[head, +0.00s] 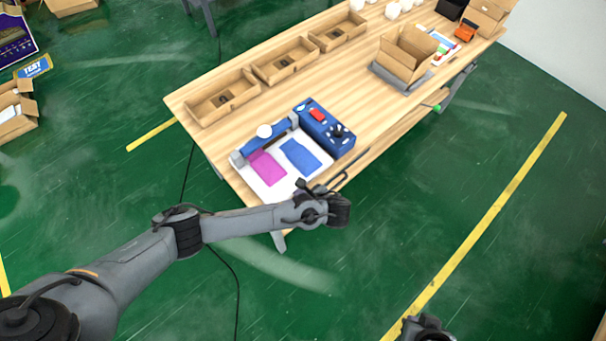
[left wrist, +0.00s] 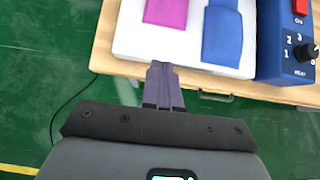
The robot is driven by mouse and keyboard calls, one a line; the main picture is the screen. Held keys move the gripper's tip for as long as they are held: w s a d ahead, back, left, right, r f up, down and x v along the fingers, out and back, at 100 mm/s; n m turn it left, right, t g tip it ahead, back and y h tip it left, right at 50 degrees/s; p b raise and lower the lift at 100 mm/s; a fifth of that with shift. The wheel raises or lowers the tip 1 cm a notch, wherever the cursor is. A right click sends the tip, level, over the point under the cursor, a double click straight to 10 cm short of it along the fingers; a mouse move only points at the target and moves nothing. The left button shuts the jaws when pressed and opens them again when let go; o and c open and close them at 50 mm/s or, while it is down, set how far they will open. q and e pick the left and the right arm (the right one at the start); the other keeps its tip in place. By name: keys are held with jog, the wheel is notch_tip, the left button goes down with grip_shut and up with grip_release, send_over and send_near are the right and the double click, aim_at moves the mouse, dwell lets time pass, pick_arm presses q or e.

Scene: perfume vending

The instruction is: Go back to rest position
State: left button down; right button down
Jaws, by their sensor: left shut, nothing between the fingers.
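My left arm reaches in from the left in the head view. Its gripper (head: 339,211) hangs over the green floor just off the table's near corner, beside the press machine. In the left wrist view the fingers (left wrist: 163,82) are together with nothing between them, and their tips overlap the edge of the machine's white plate (left wrist: 180,51). A dark part of my right arm (head: 425,329) shows at the bottom edge of the head view, and its fingers cannot be made out.
The wooden table (head: 370,108) bears the blue control box (head: 325,127), wooden trays (head: 222,98) and an open carton (head: 404,55). Magenta (head: 266,168) and blue (head: 301,156) pieces lie on the white plate. The green floor right of the table is clear.

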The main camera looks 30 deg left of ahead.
pick_arm(q)
jog(key=s+d+f+g+h, duration=0.1)
jog(key=s+f+g, duration=0.1)
jog(key=s+f, duration=0.35)
jog(key=s+d+f+g, duration=0.1)
jog(key=s+d+f, duration=0.15)
jog(key=s, duration=0.65)
jog(key=s+d+r+n+g+h, duration=0.1)
jog(key=s+d+n+h, duration=0.15)
jog(key=s, duration=0.35)
jog(key=s+d+n+g+h, duration=0.1)
jog(key=s+n+g+h, duration=0.15)
jog(key=s, duration=0.35)
jog(key=w+a+r+n+t+h, duration=0.1)
jog(key=w+a+r+n+t, duration=0.2)
jog(key=a+r+n, duration=0.5)
jog(key=w+a+r+n+t+h, duration=0.15)
jog(key=a+r+n+t, duration=0.25)
jog(key=r+n, duration=0.4)
notch_tip(320, 180, up, 17)
jog(key=p, duration=1.5)
jog(key=shift+w+f+p, duration=0.2)
jog(key=shift+w+p, duration=0.15)
jog(key=shift+w, duration=0.05)
